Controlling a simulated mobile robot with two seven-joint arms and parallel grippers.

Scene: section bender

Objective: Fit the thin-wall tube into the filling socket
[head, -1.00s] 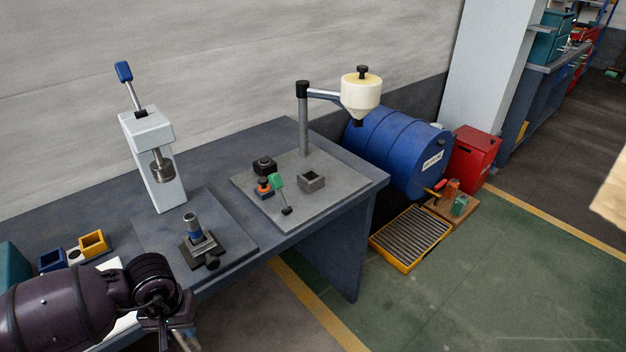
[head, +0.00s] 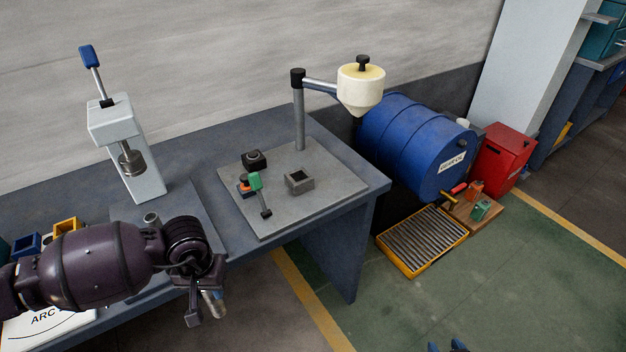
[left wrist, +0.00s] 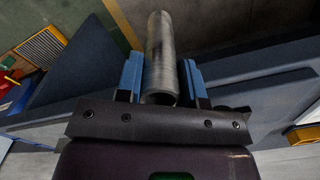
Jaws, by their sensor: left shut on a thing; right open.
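The thin-wall tube (left wrist: 160,55) is a plain grey metal cylinder. My left gripper (left wrist: 160,85) is shut on it, with a blue finger on each side. In the head view my left gripper (head: 205,300) hangs in front of the bench edge, and the tube's end (head: 214,304) shows beneath it. A grey block with a square opening (head: 299,181) sits on the grey plate; it looks like the filling socket, well apart from the tube. Only the blue fingertips of my right gripper (head: 447,346) show at the bottom edge, apart and empty.
A grey press (head: 125,150) stands at the left.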

